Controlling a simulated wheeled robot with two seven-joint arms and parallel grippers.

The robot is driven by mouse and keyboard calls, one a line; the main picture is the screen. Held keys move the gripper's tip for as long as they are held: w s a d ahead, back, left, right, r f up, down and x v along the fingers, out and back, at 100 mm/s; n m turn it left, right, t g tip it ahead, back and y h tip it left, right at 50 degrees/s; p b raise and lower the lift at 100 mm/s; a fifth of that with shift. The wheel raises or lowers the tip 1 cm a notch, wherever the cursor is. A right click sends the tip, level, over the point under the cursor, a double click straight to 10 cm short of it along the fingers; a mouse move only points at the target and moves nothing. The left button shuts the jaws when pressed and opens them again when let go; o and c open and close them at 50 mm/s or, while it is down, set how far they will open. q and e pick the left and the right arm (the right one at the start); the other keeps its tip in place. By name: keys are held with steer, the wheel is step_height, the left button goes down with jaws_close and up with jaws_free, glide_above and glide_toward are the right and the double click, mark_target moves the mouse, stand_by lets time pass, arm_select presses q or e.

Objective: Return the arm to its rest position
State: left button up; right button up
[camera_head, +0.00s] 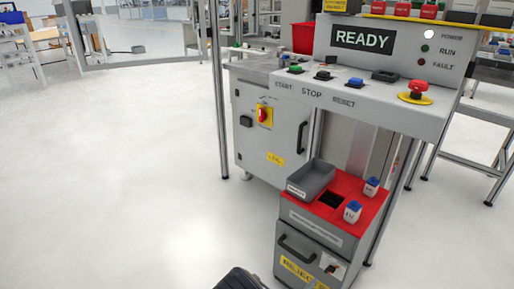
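Neither of my grippers shows clearly in the head view, and no yellow arm link is in sight. A dark ridged piece pokes in at the bottom edge, left of the red-topped cabinet; I cannot tell which part it is. The red-topped cabinet (348,225) stands on the floor at lower centre right. On its top are a grey open bin (311,178) and two small white bottles with blue caps, one at the front (352,212) and one farther back (372,187). A dark square opening (332,200) lies between them.
A grey control console (365,95) with START, STOP and RESET buttons, a READY display (363,39) and a red emergency knob (417,89) stands behind the cabinet. A metal post (219,100) rises left of it. The pale floor (110,180) at left is clear.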

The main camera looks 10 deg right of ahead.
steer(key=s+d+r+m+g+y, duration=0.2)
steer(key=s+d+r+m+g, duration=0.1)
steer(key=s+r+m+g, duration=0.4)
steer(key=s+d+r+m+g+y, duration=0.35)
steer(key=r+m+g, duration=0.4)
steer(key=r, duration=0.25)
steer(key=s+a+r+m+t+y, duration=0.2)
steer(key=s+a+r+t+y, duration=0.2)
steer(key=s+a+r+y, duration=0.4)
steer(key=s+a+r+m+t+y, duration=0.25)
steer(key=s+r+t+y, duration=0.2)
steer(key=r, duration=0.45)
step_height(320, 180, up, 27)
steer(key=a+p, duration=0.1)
steer(key=p, duration=2.5)
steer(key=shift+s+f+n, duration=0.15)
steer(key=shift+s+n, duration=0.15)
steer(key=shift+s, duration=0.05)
